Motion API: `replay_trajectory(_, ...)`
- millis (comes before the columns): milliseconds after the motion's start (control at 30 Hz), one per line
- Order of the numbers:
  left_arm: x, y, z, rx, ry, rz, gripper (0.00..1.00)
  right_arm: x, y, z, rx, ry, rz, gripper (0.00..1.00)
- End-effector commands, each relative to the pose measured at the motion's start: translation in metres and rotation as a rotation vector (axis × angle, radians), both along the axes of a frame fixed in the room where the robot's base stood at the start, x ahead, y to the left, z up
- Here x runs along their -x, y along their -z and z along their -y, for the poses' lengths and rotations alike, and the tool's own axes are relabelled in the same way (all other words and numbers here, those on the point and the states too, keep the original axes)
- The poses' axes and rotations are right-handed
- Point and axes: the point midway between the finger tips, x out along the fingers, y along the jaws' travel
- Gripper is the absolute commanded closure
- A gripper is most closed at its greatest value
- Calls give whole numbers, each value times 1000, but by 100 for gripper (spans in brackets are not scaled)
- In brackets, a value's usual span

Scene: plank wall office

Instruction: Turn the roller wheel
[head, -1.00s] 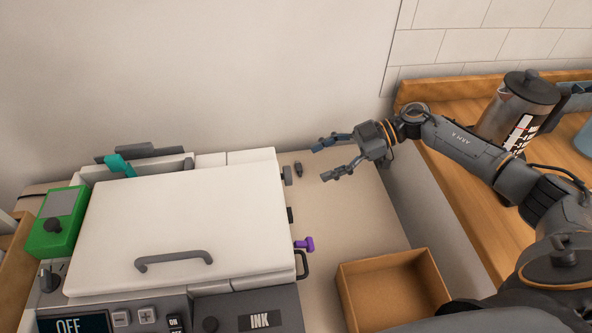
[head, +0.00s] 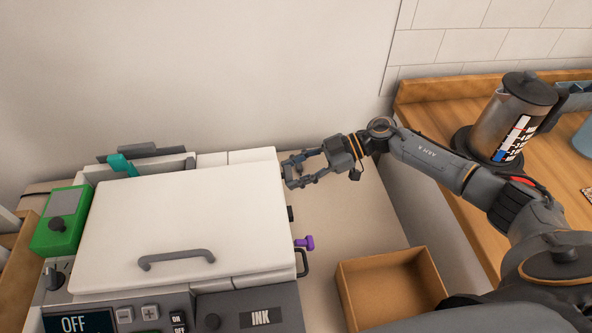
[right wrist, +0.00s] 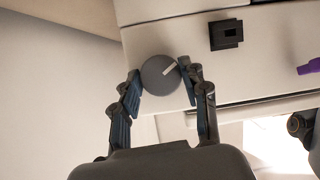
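The roller wheel (right wrist: 160,76) is a small round grey knob with a white mark on its face. In the right wrist view it sits on the side of the white machine (head: 185,200), between my right gripper's (right wrist: 160,75) two fingertips. The fingertips lie against opposite sides of it, closed to about its width. In the head view my right gripper (head: 289,172) is at the machine's right side, near the back, and its fingers hide the wheel. My left gripper is not in view.
A purple knob (head: 305,243) and a dark handle (head: 303,263) stick out of the same side, nearer the front. An open cardboard box (head: 392,290) stands to the right. A coffee press (head: 510,115) is on the wooden counter. The wall is behind.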

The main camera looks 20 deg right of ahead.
Motion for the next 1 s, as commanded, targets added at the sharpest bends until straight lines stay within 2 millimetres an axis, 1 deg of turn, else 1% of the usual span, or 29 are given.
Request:
replay_trajectory(33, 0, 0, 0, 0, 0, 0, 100, 0, 0, 0, 0, 0, 0, 80)
replay_trajectory(67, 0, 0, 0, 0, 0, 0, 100, 0, 0, 0, 0, 0, 0, 86)
replay_trajectory(100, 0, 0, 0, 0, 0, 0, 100, 0, 0, 0, 0, 0, 0, 87)
replay_trajectory(300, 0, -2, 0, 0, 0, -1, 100, 1, -1, 0, 2, 0, 11, 87)
replay_trajectory(467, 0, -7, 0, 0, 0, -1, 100, 1, -1, 0, 14, -1, 64, 87)
replay_trajectory(700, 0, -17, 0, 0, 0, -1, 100, 3, -2, 0, 46, 0, 221, 87)
replay_trajectory(1000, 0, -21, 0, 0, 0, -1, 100, 4, 0, -1, 88, 0, 436, 87)
